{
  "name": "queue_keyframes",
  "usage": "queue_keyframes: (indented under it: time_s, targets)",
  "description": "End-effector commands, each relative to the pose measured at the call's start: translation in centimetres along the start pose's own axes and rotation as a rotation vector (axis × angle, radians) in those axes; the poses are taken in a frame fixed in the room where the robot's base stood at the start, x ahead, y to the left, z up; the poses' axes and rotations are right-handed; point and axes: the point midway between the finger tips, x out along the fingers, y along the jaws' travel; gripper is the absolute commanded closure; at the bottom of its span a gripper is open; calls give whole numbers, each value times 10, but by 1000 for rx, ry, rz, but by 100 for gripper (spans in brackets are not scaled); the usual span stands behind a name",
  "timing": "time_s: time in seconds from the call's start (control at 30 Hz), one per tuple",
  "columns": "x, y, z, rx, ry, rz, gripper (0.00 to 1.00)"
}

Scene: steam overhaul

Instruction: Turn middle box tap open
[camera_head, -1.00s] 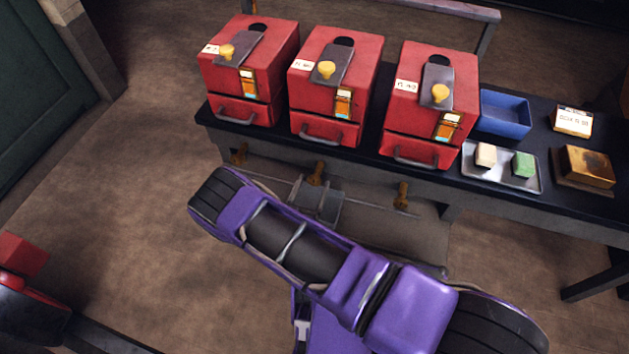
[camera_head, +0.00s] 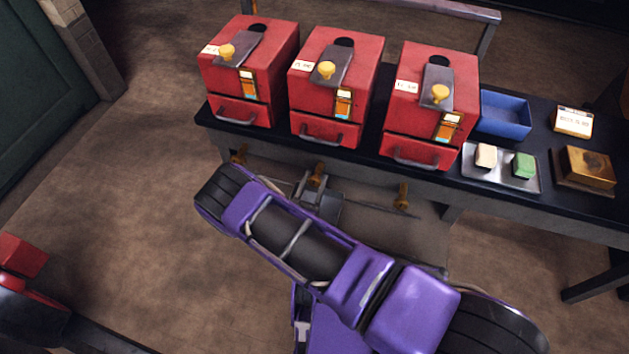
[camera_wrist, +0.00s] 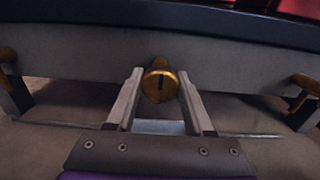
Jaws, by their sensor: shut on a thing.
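The middle box (camera_head: 333,88) is red and stands in the row on the bench. Below it, on the bench front, is the brass middle tap (camera_head: 317,175). In the wrist view the middle tap (camera_wrist: 160,86) shows as a round brass end with a dark slot, between the two fingers of my gripper (camera_wrist: 159,92). The gripper is shut on the tap, with one finger at each side. In the head view my purple arm covers part of the area below the tap.
The left tap (camera_head: 239,154) and right tap (camera_head: 402,195) sit on the bench front at either side. The left box (camera_head: 262,62) and right box (camera_head: 440,75) flank the middle one. A blue bin (camera_head: 503,115) and a tray (camera_head: 512,181) with two blocks are at right.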

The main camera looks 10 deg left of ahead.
Motion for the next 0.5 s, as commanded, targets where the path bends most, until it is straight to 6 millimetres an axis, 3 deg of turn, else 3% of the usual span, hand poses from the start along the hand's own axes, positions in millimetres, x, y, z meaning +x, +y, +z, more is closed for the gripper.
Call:
queue_keyframes:
  time_s: [0.27, 0.5]
  targets:
    - [-1, 0, -1, -36, 1, 1, 100]
    - [-1, 0, -1, -170, 1, 2, 100]
